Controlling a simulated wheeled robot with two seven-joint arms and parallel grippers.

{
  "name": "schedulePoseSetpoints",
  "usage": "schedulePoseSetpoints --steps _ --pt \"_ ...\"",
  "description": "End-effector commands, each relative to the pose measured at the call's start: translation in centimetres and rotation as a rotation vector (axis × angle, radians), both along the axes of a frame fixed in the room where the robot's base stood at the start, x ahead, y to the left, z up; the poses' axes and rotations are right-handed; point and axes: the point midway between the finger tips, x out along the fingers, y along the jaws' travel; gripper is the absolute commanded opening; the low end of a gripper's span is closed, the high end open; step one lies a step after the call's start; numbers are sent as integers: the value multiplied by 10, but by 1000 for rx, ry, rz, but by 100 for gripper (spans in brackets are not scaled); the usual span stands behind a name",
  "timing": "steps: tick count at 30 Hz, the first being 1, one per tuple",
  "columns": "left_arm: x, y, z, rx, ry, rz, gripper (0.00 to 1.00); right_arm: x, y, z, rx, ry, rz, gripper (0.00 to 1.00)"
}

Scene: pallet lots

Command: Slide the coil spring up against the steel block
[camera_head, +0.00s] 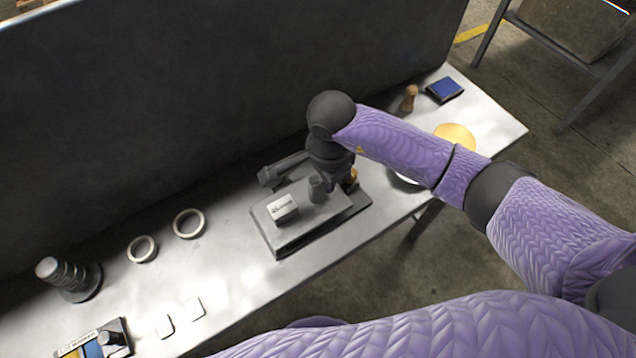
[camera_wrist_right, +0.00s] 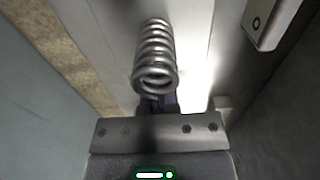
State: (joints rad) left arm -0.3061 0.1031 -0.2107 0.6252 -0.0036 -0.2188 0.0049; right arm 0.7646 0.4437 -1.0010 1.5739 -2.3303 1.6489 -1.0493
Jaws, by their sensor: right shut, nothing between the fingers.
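My right gripper (camera_head: 318,188) reaches down over a grey raised plate (camera_head: 285,243) on the bench. It is shut and empty. In the right wrist view, its dark fingertips (camera_wrist_right: 158,103) sit just below the near end of the coil spring (camera_wrist_right: 155,55), which is bare metal. Whether they touch it I cannot tell. In the head view I cannot make the spring out around the gripper. A small pale block with dark marking (camera_head: 283,208), likely the steel block, sits on the plate left of the gripper. A marked block (camera_wrist_right: 268,20) shows at the wrist view's upper right, apart from the spring. My left gripper is not in view.
Two pale rings (camera_head: 189,223) (camera_head: 142,248), a dark ribbed post (camera_head: 68,278) and small white squares (camera_head: 195,308) lie to the left on the bench. A wooden-handled stamp (camera_head: 409,98) and a blue pad (camera_head: 444,89) stand at the right. A dark panel (camera_head: 170,110) closes the back.

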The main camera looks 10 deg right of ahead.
Motion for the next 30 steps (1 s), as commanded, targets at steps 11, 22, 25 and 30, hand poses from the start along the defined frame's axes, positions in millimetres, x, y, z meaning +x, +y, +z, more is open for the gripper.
schedulePoseSetpoints --steps 11,22,25,30 --pt "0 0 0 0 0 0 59 -2 4 0 0 -1 0 0" --pt "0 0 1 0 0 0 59 -3 9 0 0 0 1 0" --pt "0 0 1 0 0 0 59 -4 10 0 0 0 1 0" --pt "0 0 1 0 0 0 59 -4 12 0 0 0 1 0"
